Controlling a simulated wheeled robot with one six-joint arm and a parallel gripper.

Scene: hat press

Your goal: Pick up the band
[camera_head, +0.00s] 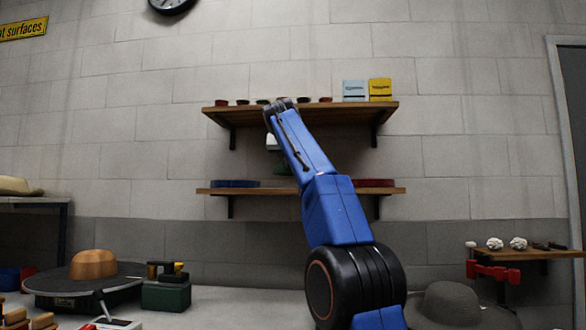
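Several small dark and red rolls (325,99), possibly bands, sit in a row on the upper wooden shelf (345,108). I cannot tell which thing is the band. My blue arm reaches up to this shelf, and its wrist bends in front of the shelf's left half. A small pale and dark part, seemingly my gripper (274,150), shows below the wrist, between the two shelves. The arm partly covers it, and its fingers cannot be made out.
The lower shelf (285,188) holds flat blue pieces (235,183) and flat red pieces (373,183). Light blue (354,90) and yellow (380,89) boxes stand above. A wooden hat block (93,264), green box (166,296) and grey hat (448,303) are below.

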